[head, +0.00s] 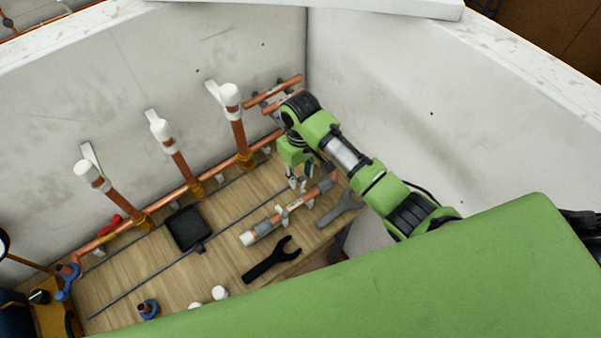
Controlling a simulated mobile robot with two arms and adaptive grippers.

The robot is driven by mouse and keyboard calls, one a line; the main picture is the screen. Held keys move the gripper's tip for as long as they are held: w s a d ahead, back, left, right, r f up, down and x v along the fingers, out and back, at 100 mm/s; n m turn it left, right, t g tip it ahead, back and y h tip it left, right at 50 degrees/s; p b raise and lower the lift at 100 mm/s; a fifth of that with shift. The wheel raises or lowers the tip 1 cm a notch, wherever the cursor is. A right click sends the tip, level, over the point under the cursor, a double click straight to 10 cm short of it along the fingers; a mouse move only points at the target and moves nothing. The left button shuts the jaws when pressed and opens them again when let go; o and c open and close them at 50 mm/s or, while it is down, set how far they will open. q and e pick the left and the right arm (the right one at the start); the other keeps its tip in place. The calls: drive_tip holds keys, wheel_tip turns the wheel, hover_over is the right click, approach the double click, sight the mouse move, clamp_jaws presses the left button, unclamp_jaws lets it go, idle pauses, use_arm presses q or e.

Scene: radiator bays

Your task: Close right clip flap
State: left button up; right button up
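A copper pipe with white-grey sleeves (263,227) lies on the wooden bench. A pale clip (282,213) holds it near the middle, and another small pale clip (310,203) shows further right along it. Whether the flap of the right clip stands up or lies shut is too small to tell. My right gripper (298,185) points down just above and behind the pipe's right half, near the right clip. Its fingers are small here, and I cannot tell their gap or whether they touch the clip. My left gripper is not in view.
Three upright copper pipes with white tops (230,95) stand along the back wall. A white wall (420,110) closes off the right side.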

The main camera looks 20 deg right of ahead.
clamp_jaws()
drive_tip(key=shift+s, duration=0.1)
